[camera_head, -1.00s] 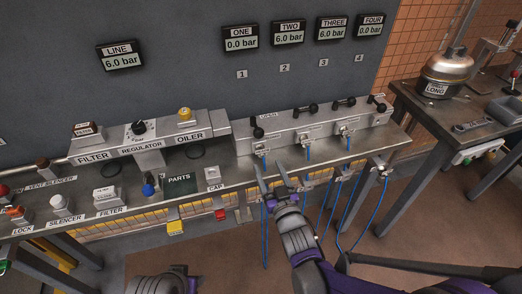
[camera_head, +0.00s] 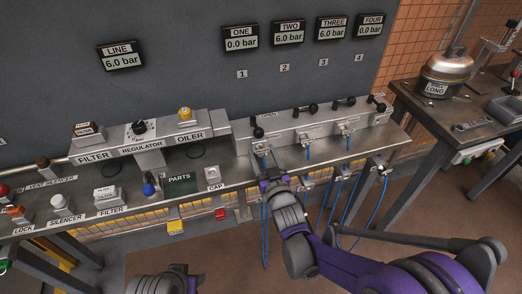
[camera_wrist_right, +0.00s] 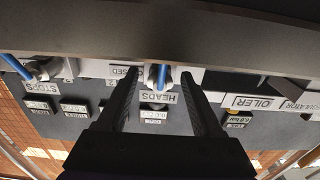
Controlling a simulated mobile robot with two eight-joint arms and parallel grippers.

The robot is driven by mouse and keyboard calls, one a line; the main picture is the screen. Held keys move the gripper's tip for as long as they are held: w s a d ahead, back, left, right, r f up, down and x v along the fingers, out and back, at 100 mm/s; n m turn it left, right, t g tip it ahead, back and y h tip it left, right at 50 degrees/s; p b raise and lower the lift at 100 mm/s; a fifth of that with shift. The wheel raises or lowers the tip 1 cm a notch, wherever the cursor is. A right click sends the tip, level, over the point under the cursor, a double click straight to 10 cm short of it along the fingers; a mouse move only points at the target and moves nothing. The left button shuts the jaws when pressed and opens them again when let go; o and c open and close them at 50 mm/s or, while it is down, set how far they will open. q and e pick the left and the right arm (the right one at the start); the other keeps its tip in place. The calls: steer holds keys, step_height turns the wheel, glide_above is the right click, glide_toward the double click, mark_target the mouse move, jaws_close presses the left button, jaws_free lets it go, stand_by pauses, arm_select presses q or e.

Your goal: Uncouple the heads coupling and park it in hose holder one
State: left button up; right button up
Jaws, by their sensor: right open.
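The heads coupling (camera_head: 260,148) is at the first outlet of the valve block, under display one. In the right wrist view its blue hose (camera_wrist_right: 162,76) stands between my fingers, by the upside-down HEADS label (camera_wrist_right: 153,97). My right gripper (camera_head: 269,160) is open; its fingers (camera_wrist_right: 159,76) lie either side of the hose end with a gap on both sides. The coupling looks attached to its outlet. My arm hides part of the bench's front edge, and I cannot make out hose holder one. My left arm shows at the bottom edge, without its fingers.
Displays one (camera_head: 240,38) and four read 0.0 bar; two and three read 6.0 bar. More couplings with blue hoses (camera_head: 347,138) sit close to the right. The filter, regulator and oiler unit (camera_head: 142,147) is to the left. A side table (camera_head: 470,140) stands at right.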

mark_target(264, 156)
stand_by(0.8)
steer(key=shift+c, duration=0.3)
jaws_close()
stand_by(1.1)
steer(key=shift+s, duration=0.1)
steer(key=shift+b+v, duration=0.4)
steer(key=shift+v, duration=2.55)
